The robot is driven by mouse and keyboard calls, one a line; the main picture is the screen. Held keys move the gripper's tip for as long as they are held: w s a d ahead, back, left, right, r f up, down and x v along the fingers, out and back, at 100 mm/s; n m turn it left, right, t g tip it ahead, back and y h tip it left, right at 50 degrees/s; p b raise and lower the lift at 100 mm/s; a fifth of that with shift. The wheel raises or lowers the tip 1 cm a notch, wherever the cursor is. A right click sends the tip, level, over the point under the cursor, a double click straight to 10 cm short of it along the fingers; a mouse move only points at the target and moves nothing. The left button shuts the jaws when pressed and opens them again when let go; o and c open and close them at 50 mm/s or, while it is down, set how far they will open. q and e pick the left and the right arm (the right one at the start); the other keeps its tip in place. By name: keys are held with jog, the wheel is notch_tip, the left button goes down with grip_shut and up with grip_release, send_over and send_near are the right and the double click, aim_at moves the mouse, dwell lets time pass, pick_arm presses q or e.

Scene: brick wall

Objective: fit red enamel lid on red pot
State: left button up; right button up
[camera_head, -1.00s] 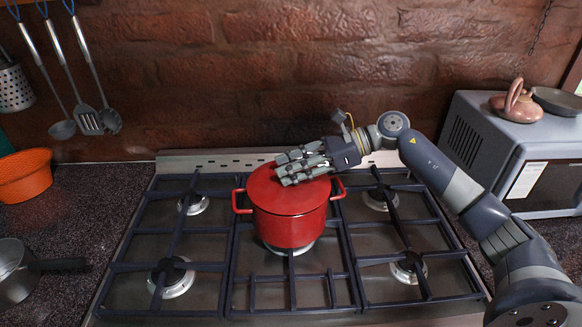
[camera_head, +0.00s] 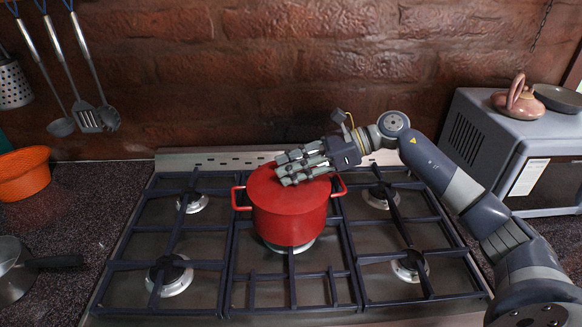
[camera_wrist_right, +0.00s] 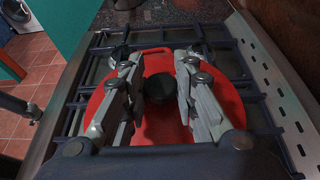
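The red pot (camera_head: 288,222) stands on the middle of the hob, with a loop handle on each side. The red enamel lid (camera_head: 265,185) lies on its top and looks level with the rim. My right gripper (camera_head: 284,169) is over the lid from the right and hides part of it. In the right wrist view, its two fingers (camera_wrist_right: 158,85) are spread on either side of the lid's black knob (camera_wrist_right: 159,97), with narrow gaps beside it. The knob is hidden in the head view. My left gripper is not in view.
The black grates (camera_head: 178,238) around the pot are bare. A grey microwave (camera_head: 510,150) stands at the right, with a pink pot on top. A saucepan (camera_head: 14,270) and an orange bowl (camera_head: 24,175) are at the left. Utensils hang on the brick wall.

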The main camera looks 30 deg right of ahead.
jog(key=o, duration=0.4)
jog(key=shift+r, duration=0.1)
jog(key=shift+o, duration=0.3)
jog(key=v, duration=1.2)
